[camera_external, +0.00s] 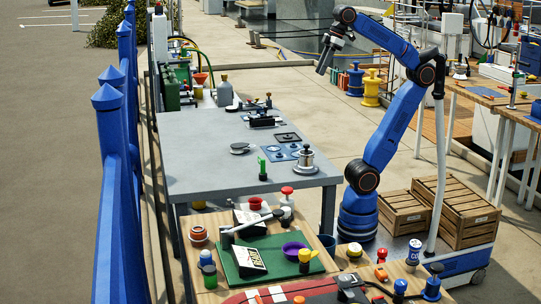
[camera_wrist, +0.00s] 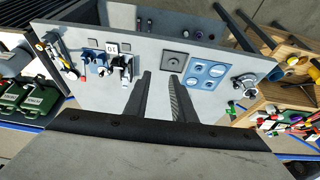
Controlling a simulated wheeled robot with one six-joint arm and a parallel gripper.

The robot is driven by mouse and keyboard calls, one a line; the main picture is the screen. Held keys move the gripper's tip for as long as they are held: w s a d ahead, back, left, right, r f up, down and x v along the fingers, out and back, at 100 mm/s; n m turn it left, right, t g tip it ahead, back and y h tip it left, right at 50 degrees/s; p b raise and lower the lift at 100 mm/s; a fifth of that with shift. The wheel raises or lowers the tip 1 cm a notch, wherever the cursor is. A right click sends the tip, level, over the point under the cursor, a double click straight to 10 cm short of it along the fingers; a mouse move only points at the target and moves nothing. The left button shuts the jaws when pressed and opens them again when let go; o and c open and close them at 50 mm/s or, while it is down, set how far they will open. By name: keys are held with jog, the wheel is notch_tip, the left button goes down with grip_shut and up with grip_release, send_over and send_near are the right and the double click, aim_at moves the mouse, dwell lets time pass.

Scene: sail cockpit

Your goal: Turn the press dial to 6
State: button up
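I cannot tell for sure which part is the press dial. In the wrist view a small device with a white label reading about "01" (camera_wrist: 111,48) and silver and black parts sits on the grey table, left of my fingers. A dark low device (camera_external: 262,121) shows on the table's far part in the external view. No number 6 is readable. My gripper (camera_external: 325,65) is raised in the air, right of and above the table's far end. In the wrist view my gripper (camera_wrist: 161,75) has its two dark fingers apart, with nothing between them.
The grey table (camera_external: 205,175) also bears a dark square plate (camera_external: 287,138), a blue plate with round parts (camera_wrist: 207,75), a silver winch-like fitting (camera_external: 305,163) and a green upright piece (camera_external: 262,168). A cluttered lower bench stands in front. Wooden crates (camera_external: 465,212) stand right of my base.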

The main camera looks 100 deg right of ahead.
jog(key=w+d+n+g, duration=0.2)
jog(key=w+d+g, duration=0.3)
jog(key=w+d, duration=2.05)
jog(key=f, duration=0.7)
jog(key=w+a+f, duration=0.1)
jog(key=f, duration=1.5)
jog(key=shift+w+a+f, duration=0.1)
jog(key=shift+w+a, duration=0.15)
jog(key=shift+a, duration=0.15)
grip_shut()
